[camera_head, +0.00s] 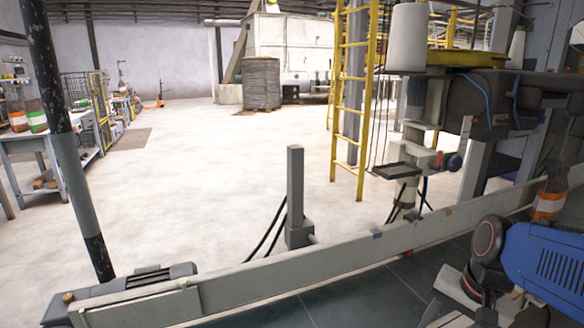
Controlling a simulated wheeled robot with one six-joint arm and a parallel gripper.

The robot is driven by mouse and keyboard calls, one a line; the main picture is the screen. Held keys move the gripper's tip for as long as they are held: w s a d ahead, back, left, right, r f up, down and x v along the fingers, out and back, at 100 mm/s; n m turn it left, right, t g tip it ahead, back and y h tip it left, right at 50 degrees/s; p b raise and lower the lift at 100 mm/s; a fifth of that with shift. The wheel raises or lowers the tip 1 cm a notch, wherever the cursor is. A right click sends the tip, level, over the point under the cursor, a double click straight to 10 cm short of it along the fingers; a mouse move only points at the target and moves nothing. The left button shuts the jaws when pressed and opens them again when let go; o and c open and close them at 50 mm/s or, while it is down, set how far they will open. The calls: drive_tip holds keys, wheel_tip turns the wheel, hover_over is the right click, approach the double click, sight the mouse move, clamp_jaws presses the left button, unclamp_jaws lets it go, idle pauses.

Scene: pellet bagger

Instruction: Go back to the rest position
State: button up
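My gripper cannot be made out in the head view, so its state and whatever is near its fingers are hidden from me. A dark jointed part with a ring, beside a blue slotted housing, shows at the lower right. I cannot tell whether these belong to my arm.
A long pale beam (325,260) crosses the foreground, with a grey post (295,190) behind it. A dark pole (58,130) stands at left. A yellow ladder (351,120) and machinery stand right of centre. A workbench (40,140) is far left. The middle floor is clear.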

drive_tip(key=s+r+n+t, duration=0.1)
drive_tip(key=n, duration=0.1)
drive_tip(key=s+a+r+n+t+h, duration=0.1)
drive_tip(key=n, duration=0.2)
drive_tip(key=s+r+n+t, duration=0.1)
drive_tip(key=s+n, duration=0.1)
drive_tip(key=n, duration=0.1)
drive_tip(key=shift+a+r, duration=0.4)
drive_tip(key=shift+c, duration=0.6)
